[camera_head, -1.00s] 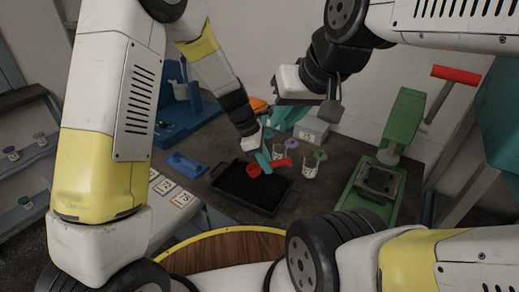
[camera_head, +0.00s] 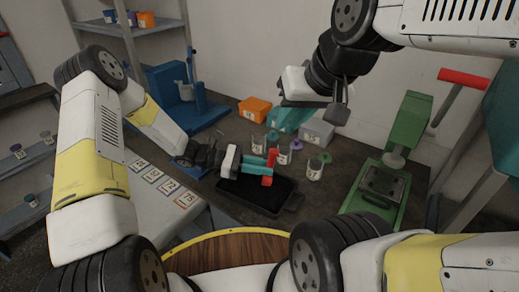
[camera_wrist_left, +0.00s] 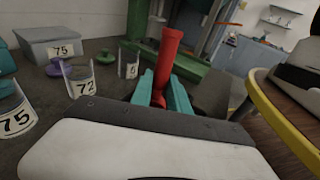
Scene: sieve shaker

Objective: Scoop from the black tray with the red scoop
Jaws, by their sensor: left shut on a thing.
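The black tray (camera_head: 290,206) lies on the dark table with dark material in it. My left gripper (camera_head: 266,163) is over the tray's far part, its teal fingers shut on the red scoop (camera_head: 271,158). In the left wrist view the red scoop (camera_wrist_left: 168,58) stands up between the teal fingers (camera_wrist_left: 163,92). The scoop's bowl is not clear, so I cannot tell whether it touches the material or holds any. My right gripper (camera_head: 290,112) is above the back of the table, near the grey box; its finger opening is unclear.
Several clear beakers (camera_head: 315,169) with number labels stand right of and behind the tray. A grey box (camera_head: 316,133) and an orange bin (camera_head: 255,109) are behind. A green press (camera_head: 381,186) stands at right, a blue stand (camera_head: 200,110) at back left. Numbered cards (camera_head: 154,175) lie left.

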